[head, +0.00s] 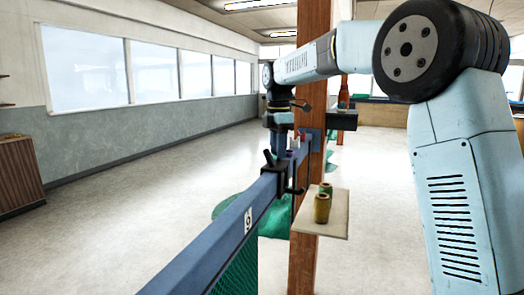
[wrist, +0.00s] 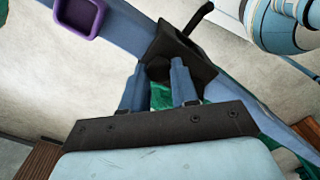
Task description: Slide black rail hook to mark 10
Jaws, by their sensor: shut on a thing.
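The black rail hook (head: 273,183) sits on the blue rail (head: 212,243), with its dark handle sticking up. It also shows in the wrist view (wrist: 193,48), large, with its handle pointing up. My gripper (head: 278,151) is above the rail at the hook. In the wrist view, my gripper's two blue fingers (wrist: 158,70) reach the near side of the hook and are shut on a part of it; the exact contact is partly hidden. A label reading 9 (head: 248,219) is on the rail's side, nearer than the hook. No mark 10 is readable.
Green netting (head: 276,221) hangs below. The floor at left is clear.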

